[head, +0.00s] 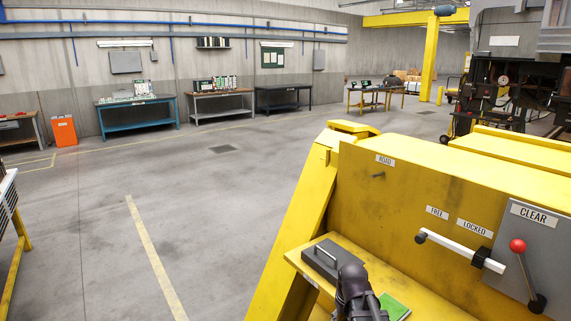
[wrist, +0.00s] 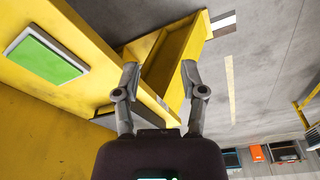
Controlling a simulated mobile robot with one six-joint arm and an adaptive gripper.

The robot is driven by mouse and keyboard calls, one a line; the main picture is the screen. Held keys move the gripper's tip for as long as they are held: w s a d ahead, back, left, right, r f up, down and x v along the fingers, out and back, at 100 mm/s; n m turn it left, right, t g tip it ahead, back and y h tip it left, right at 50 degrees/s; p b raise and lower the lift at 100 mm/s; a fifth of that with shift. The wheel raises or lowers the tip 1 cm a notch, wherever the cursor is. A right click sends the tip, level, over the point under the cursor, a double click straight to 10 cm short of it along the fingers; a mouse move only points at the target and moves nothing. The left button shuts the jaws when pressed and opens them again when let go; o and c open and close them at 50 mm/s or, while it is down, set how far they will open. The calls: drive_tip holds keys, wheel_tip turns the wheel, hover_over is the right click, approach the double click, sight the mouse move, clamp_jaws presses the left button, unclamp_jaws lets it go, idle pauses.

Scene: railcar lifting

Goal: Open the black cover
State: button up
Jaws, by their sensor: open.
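The black cover (head: 322,262) looks like a dark grey, flat block with a pale bar handle. It lies on the yellow shelf (head: 300,262) of the yellow machine in the head view and looks closed. My gripper (head: 353,285) is just in front of its right end, partly hiding it; I cannot tell whether they touch. In the wrist view my gripper (wrist: 160,70) is open, its fingers wide apart with nothing held between them. Yellow machine parts show behind the fingers.
A green panel (head: 393,306) lies on the shelf right of my gripper, also in the wrist view (wrist: 45,55). A white-handled lever (head: 455,248) and a red-knobbed lever (head: 518,247) stick out at right. Open floor (head: 200,200) lies left; workbenches stand far back.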

drive_tip(key=s+f+m+g+b, duration=0.1)
drive_tip(key=s+f+m+b, duration=0.1)
drive_tip(key=s, duration=0.7)
drive_tip(key=shift+s+d+f+m+g, duration=0.15)
drive_tip(key=shift+s+f+m+g, duration=0.15)
drive_tip(key=shift+f, duration=0.45)
